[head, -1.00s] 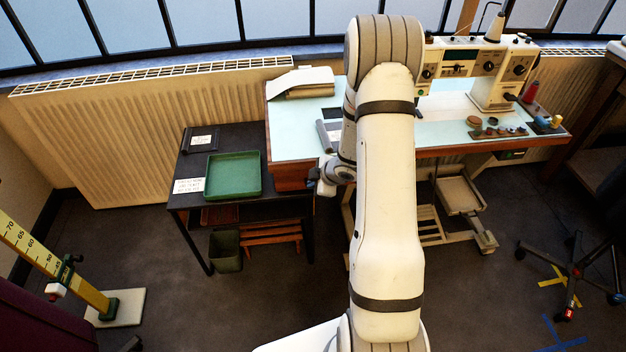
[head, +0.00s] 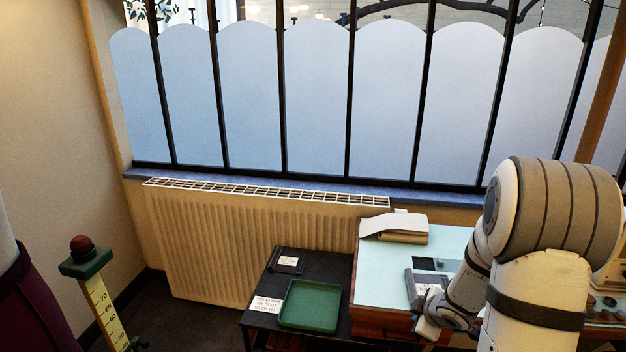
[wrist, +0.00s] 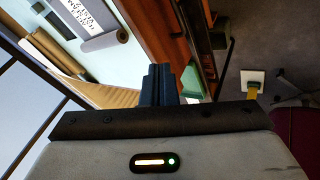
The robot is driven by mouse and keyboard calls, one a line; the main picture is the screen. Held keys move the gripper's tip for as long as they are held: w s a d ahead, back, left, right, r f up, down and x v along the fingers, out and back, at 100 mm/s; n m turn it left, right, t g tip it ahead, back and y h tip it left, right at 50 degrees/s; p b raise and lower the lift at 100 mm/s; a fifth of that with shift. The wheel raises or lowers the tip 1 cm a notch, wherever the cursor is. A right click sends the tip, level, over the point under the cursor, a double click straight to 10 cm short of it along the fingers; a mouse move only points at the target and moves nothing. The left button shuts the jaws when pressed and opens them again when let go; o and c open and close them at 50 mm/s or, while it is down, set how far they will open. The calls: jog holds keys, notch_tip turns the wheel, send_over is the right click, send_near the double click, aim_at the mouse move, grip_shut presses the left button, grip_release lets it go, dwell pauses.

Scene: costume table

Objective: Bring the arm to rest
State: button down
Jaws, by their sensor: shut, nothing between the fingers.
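My gripper (wrist: 161,84) shows in the wrist view with its two dark fingers together and nothing between them. In the head view my arm reaches down to the lower right, and my gripper end (head: 428,325) is by the left front edge of the sewing table (head: 455,242). The fingertips are too small to make out there. The wrist view shows the pale table top (wrist: 128,68) and its brown wooden edge (wrist: 160,30) beyond the fingers.
A green tray (head: 310,306) and a small black card holder (head: 288,262) are on the low dark table left of the sewing table. A cloth stack (head: 394,227) lies at the back. A radiator (head: 250,245) runs under the window. A yellow measuring stand (head: 100,300) is at left.

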jog(key=s+a+r+m+g+h, duration=0.1)
jog(key=s+r+m+h, duration=0.15)
jog(key=r, duration=0.35)
jog(key=s+a+r+m+h, duration=0.1)
jog(key=s+r+m, duration=0.3)
jog(key=r, duration=0.2)
jog(key=s+a+r+m+g+y, duration=0.1)
jog(key=s+a+r+m, duration=0.1)
jog(key=s+a, duration=0.3)
jog(key=s+a+r+m+g+y, duration=0.1)
jog(key=s+a+r+m+g, duration=0.1)
jog(key=s+a, duration=0.4)
jog(key=s+r+m, duration=0.1)
jog(key=s, duration=0.4)
jog(key=shift+s+r+y, duration=0.2)
jog(key=shift+r+y, duration=0.05)
jog(key=shift+y, duration=0.1)
jog(key=shift+a+m, duration=0.1)
jog(key=shift+m, duration=0.15)
